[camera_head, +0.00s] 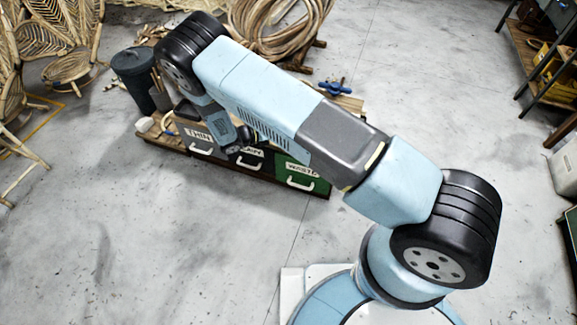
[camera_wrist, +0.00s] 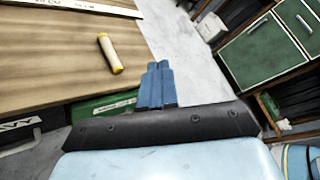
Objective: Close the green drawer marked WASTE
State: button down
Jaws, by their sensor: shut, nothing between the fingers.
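The green drawer marked WASTE (camera_head: 302,176) is the rightmost drawer in the low wooden bench, with a white label and a pale handle. I cannot tell how far it stands out. A strip of its green front (camera_wrist: 100,108), with part of the label, shows at the left in the wrist view. My gripper's blue fingers (camera_wrist: 156,86) are shut together with nothing between them. They appear just right of the green front and past the bench top's edge. In the head view my arm covers part of the bench, and the fingertips are not clear.
A dark drawer (camera_head: 250,158) and a grey drawer marked THIN (camera_head: 199,140) sit left of the green one. A yellow-ended roll (camera_wrist: 110,53) lies on the bench top (camera_wrist: 60,55). A green cabinet (camera_wrist: 262,52) stands at the right. The floor in front is clear.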

jog(key=s+a+f+n+t+y, duration=0.1)
jog(key=s+f+n+t, duration=0.2)
jog(key=f, duration=0.4)
jog(key=s+a+f+n+t, duration=0.1)
jog(key=f+n+t, duration=0.1)
jog(key=f+n, duration=0.4)
jog(key=n+t+y, duration=0.5)
jog(key=n, duration=0.3)
send_near(291, 160)
jog(key=x, duration=0.7)
jog(key=shift+s+d+r, duration=0.1)
jog(key=shift+d, duration=0.05)
